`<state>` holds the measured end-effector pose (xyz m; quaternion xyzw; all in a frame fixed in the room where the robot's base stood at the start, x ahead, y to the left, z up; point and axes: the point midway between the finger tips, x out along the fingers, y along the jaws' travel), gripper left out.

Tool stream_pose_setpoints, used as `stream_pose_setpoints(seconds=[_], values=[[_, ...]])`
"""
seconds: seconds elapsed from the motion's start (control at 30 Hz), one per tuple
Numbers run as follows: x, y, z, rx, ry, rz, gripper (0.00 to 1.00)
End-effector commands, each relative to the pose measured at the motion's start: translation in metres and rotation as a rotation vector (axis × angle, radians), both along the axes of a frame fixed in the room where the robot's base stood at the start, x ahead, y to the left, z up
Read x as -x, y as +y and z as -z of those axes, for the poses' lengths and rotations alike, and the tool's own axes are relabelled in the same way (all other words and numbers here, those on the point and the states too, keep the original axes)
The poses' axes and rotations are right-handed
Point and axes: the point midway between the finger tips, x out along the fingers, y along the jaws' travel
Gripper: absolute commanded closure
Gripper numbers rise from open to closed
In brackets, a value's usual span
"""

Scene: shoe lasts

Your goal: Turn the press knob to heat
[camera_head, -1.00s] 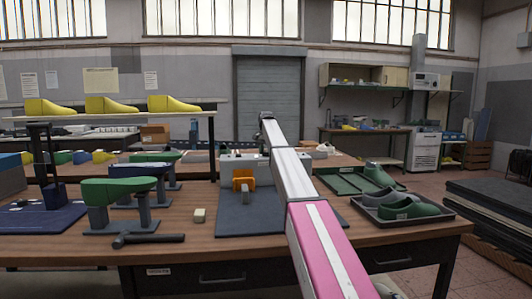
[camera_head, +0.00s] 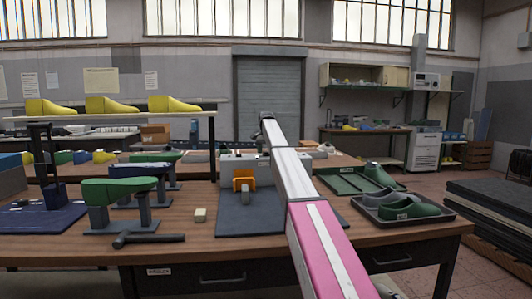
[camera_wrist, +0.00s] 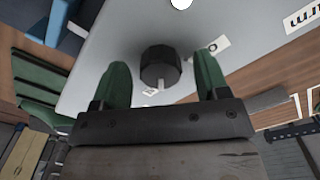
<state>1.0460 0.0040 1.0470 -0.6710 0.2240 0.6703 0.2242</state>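The press (camera_head: 232,163) is a light grey box at the back of the work table, partly hidden by my arm in the head view. Its dark, many-sided knob (camera_wrist: 160,66) shows in the wrist view on the grey panel (camera_wrist: 110,40), with a pale pointer mark toward the bottom of the picture. My gripper (camera_wrist: 162,75) is open, with one green finger on each side of the knob and a visible gap on both sides. I cannot tell whether the fingertips reach down around it. In the head view my gripper is hidden behind my arm.
An orange part (camera_head: 243,180) stands at the front of the press above a dark mat (camera_head: 250,222). A green last on a stand (camera_head: 118,190), a hammer (camera_head: 148,239) and a small pale block (camera_head: 200,215) are left.

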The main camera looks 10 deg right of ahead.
Motion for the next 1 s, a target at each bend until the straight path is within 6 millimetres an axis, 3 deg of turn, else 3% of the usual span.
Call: stream_pose_setpoints(seconds=[0.27, 0.43, 1.0], values=[[0.000, 0.000, -0.001, 0.000, 0.000, -0.001, 0.32], [0.000, 0.000, -0.012, 0.000, 0.000, -0.001, 0.32], [-0.001, 0.000, -0.103, 0.000, 0.000, -0.001, 0.32]])
